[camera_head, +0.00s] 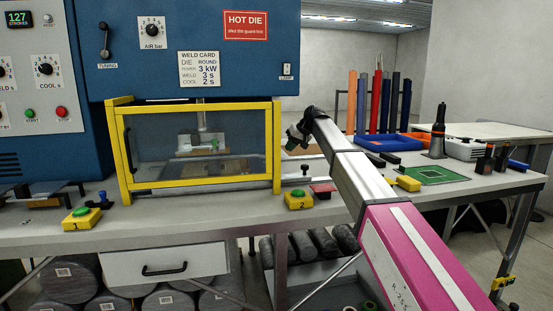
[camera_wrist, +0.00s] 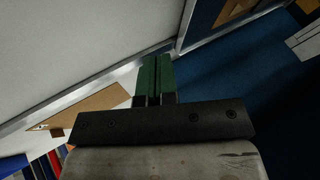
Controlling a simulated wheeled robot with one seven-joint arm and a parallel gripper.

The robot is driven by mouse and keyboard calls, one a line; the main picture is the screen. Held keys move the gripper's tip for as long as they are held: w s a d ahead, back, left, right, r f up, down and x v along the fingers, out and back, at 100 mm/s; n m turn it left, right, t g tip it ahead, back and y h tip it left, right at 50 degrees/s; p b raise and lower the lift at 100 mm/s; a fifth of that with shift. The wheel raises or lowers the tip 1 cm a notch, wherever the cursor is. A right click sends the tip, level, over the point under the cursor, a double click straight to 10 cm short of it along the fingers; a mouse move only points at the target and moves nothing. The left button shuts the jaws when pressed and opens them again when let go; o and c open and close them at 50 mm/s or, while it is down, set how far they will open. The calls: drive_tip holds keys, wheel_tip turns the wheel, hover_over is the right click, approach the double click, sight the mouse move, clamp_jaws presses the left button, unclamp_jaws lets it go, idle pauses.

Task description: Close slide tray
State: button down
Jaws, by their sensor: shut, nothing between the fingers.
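I cannot tell for sure which part is the slide tray. A flat brown panel (camera_head: 300,150) sticks out at the right of the yellow-framed guard (camera_head: 277,150), partly hidden by the guard and my arm. A similar brown board (camera_wrist: 95,108) lies beside a pale metal edge in the wrist view. My gripper (camera_head: 292,136) is at the guard's right, near that panel; contact cannot be told. In the wrist view my gripper (camera_wrist: 153,62) has its green fingers shut together, with nothing between them. Behind the guard window, a metal fixture (camera_head: 200,142) sits under the press head.
Green-button boxes (camera_head: 82,218) (camera_head: 299,200) stand on the bench's front edge. A white drawer (camera_head: 165,265) with a black handle is below and looks shut. Blue bins (camera_head: 393,141), a green mat (camera_head: 436,175) and upright tools are on the right.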

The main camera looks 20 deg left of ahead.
drive_tip(key=x, duration=1)
drive_tip(key=shift+s+a+r, duration=0.15)
drive_tip(key=shift+s+a, duration=0.65)
drive_tip(key=shift+a, duration=0.15)
drive_tip(key=shift+s+a, duration=0.4)
drive_tip(key=shift+a, duration=0.15)
drive_tip(key=shift+s+a, duration=0.65)
drive_tip(key=shift+a, duration=0.35)
drive_tip(key=shift+s+a, duration=0.7)
drive_tip(key=shift+a, duration=0.35)
